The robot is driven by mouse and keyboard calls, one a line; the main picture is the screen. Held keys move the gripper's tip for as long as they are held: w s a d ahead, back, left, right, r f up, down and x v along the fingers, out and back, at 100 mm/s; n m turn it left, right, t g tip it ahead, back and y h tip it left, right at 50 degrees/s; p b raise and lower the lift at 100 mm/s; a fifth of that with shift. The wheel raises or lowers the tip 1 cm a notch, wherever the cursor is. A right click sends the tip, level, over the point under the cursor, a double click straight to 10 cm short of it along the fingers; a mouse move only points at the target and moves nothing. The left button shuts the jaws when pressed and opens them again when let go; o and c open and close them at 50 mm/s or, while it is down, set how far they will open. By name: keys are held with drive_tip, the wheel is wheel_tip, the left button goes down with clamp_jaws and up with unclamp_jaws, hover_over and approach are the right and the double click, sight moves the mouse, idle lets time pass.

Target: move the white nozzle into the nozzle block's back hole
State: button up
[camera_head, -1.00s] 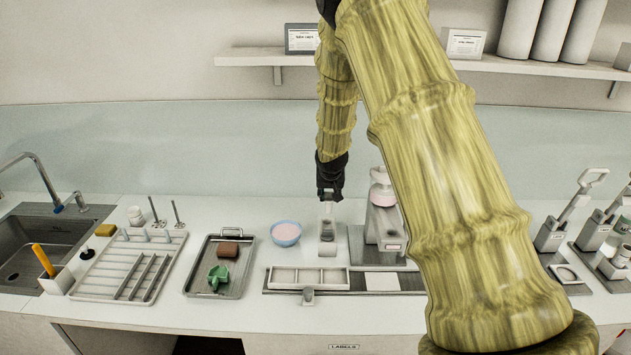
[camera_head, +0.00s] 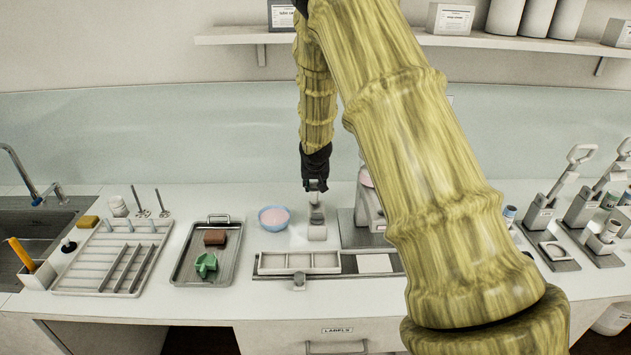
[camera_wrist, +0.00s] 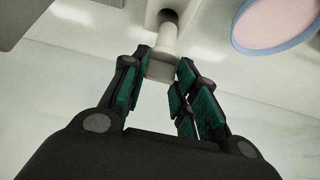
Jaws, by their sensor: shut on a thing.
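The white nozzle (camera_wrist: 162,52) is between my gripper's fingertips in the wrist view, its wider end at the pads and its narrower stem pointing away. My gripper (camera_wrist: 160,80) is shut on it. The nozzle block (camera_head: 317,232) stands on the counter below my gripper (camera_head: 316,188) in the head view. In the wrist view a dark hole (camera_wrist: 168,16) shows just beyond the nozzle's tip, overlapping it in the picture. I cannot tell whether the tip is in the hole or only above it.
A pink-filled blue bowl (camera_head: 273,217) stands close left of the block. A grey-white machine (camera_head: 364,222) stands close right, partly behind my arm. A sectioned white tray (camera_head: 299,262) lies in front. A metal tray (camera_head: 186,270) with brown and green pieces is farther left.

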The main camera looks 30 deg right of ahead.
sight(316, 199)
drive_tip(key=shift+s, duration=0.25)
drive_tip(key=shift+s+r, duration=0.15)
drive_tip(key=shift+s, duration=0.15)
idle(0.6)
drive_tip(key=shift+s, duration=0.1)
drive_tip(key=shift+f+b, duration=1.8)
drive_tip(key=shift+f, duration=1.05)
idle(1.2)
drive_tip(key=o, duration=1)
